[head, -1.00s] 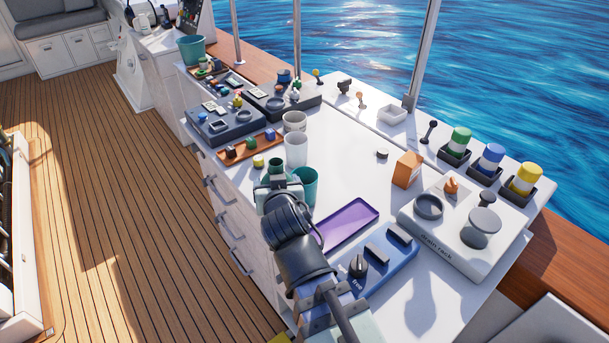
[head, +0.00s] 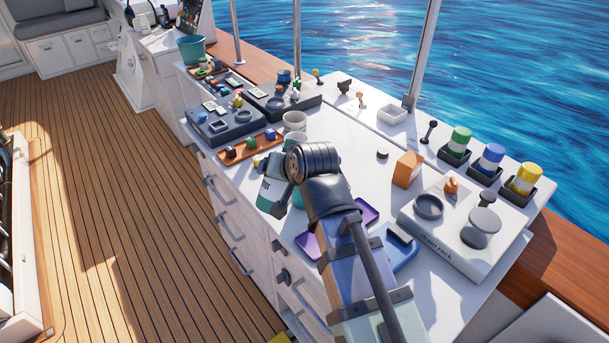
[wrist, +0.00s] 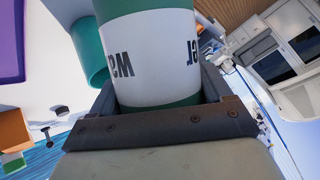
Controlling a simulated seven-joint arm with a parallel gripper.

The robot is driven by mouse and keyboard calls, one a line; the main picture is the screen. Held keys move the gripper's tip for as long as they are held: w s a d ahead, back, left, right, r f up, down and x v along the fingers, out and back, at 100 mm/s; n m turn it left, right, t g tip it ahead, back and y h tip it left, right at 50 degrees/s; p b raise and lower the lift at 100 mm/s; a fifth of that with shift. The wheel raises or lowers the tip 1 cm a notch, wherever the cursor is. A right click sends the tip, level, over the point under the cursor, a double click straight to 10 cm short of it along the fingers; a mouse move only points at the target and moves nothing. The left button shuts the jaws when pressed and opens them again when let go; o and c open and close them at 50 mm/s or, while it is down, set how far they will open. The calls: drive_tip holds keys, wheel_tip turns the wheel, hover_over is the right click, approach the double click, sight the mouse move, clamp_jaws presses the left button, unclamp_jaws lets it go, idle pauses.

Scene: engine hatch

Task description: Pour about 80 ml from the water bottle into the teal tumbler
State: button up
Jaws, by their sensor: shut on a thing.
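The water bottle (head: 272,192), green with a white lettered label, is held by my gripper over the near left edge of the counter. In the wrist view the bottle (wrist: 150,58) fills the space between the fingers of my gripper (wrist: 160,92), which is shut around it. Its mouth is out of sight, and I cannot tell whether water flows. The teal tumbler (head: 298,198) is mostly hidden behind the bottle and my arm in the head view. In the wrist view the tumbler (wrist: 89,52) shows just left of the bottle.
A purple tray (head: 367,211) and a blue block fixture (head: 404,250) lie partly behind my arm. White cups (head: 294,121) stand beyond the bottle, near an orange tray (head: 236,155) of small blocks.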

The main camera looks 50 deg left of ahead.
sight(279, 186)
drive_tip(key=shift+w+a+g, duration=0.1)
drive_tip(key=shift+w+g, duration=0.1)
drive_tip(key=shift+g, duration=0.1)
drive_tip(key=shift+s+f+m+g+h, duration=0.2)
drive_tip(key=shift+f+m+g+h, duration=0.1)
drive_tip(key=shift+m+g, duration=0.1)
drive_tip(key=shift+m+g+h, duration=0.3)
drive_tip(key=shift+m+g, duration=0.1)
drive_tip(key=shift+g, duration=0.3)
drive_tip(key=f, duration=0.5)
drive_tip(key=shift+s+d, duration=0.25)
drive_tip(key=shift+s, duration=0.1)
drive_tip(key=shift+a+f+g, duration=0.1)
drive_tip(key=shift+f+g, duration=0.05)
drive_tip(key=shift+g, duration=0.15)
drive_tip(key=shift+s+r+m+g, duration=0.2)
drive_tip(key=shift+s+m+g, duration=0.1)
drive_tip(key=shift+g, duration=0.2)
drive_tip(key=shift+s+f+m+g+h, duration=0.15)
drive_tip(key=shift+f+m+g+h, duration=0.2)
drive_tip(key=shift+g, duration=0.35)
drive_tip(key=r, duration=0.1)
drive_tip(key=r+g, duration=0.1)
drive_tip(key=r, duration=0.1)
drive_tip(key=shift+w+m, duration=0.25)
drive_tip(key=shift+w, duration=0.1)
drive_tip(key=shift+f+g, duration=0.1)
drive_tip(key=shift+g, duration=0.4)
